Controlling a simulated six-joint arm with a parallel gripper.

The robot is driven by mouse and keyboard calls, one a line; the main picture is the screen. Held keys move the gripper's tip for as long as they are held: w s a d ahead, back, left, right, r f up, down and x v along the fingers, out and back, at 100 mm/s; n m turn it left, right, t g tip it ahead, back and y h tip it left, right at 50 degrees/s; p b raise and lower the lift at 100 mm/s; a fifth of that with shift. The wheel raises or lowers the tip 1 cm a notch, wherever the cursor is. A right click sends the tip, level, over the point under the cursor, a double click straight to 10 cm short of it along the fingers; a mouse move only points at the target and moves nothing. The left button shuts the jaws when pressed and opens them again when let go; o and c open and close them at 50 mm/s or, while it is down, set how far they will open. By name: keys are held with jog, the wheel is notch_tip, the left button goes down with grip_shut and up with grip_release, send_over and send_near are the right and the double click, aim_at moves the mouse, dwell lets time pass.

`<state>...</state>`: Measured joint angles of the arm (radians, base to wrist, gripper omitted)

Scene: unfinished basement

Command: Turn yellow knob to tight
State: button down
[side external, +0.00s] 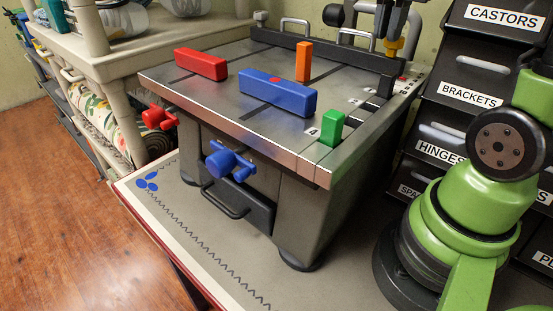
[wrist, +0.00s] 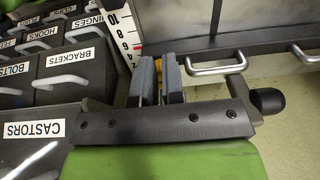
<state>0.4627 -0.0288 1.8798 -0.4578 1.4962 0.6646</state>
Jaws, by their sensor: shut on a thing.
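The yellow knob (side external: 392,48) is at the back right of the steel-topped bench (side external: 222,88), by the end of the dark back rail. My gripper (side external: 397,22) comes down on it from above and is shut on it; the fingers hide its upper part. In the wrist view my two grey fingers (wrist: 162,78) stand close together, with bits of the yellow knob (wrist: 194,63) showing beside them. Any marking for tight is too small or hidden to read.
On the bench top lie a red block (side external: 201,63), a blue block (side external: 277,93), an upright orange block (side external: 303,61) and a green block (side external: 332,128). Red (side external: 158,118) and blue (side external: 228,163) knobs stick out in front. Labelled drawers (side external: 465,95) stand close on the right.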

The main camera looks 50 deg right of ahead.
jog(key=r, duration=0.5)
jog(key=shift+s+a, duration=0.1)
jog(key=shift+a, duration=0.2)
jog(key=s+a+f+n+t, duration=0.1)
jog(key=a+n+t, duration=0.1)
jog(key=a+n, duration=0.2)
jog(key=s+a+f+n+t+y, duration=0.1)
jog(key=s+a+f+n+t, duration=0.1)
jog(key=a+n, duration=0.2)
jog(key=s+a+f+n+t+y, duration=0.1)
jog(key=s+a+f+n+t, duration=0.1)
jog(key=a+n+t, duration=0.1)
jog(key=shift+s+a+n, duration=0.15)
jog(key=shift+a+n, duration=0.6)
jog(key=shift+n, duration=0.65)
